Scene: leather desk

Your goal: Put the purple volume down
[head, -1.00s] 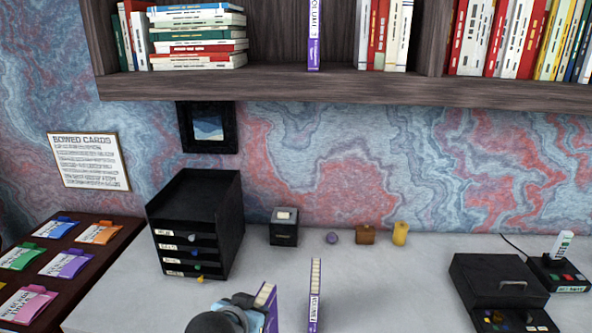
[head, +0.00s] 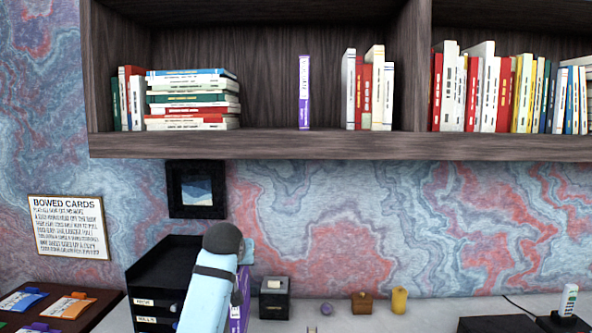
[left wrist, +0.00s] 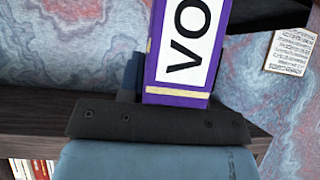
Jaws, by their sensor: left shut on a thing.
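My left gripper (head: 244,268) is shut on a purple volume (head: 238,312), mostly hidden behind my left forearm in the head view. In the left wrist view the held purple volume (left wrist: 184,50) shows a white label with large black letters and rises from the dark gripper (left wrist: 150,105). Another purple volume (head: 304,92) stands upright on the shelf, with free room on both sides. The top of one more book (head: 312,330) just shows at the bottom edge, standing on the desk. My right gripper is not in view.
The wooden shelf (head: 330,146) holds a stack of books (head: 193,100) at left and upright books (head: 366,90) at right. Below stand a black drawer unit (head: 150,270), a small black box (head: 274,297) and a yellow cylinder (head: 399,300).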

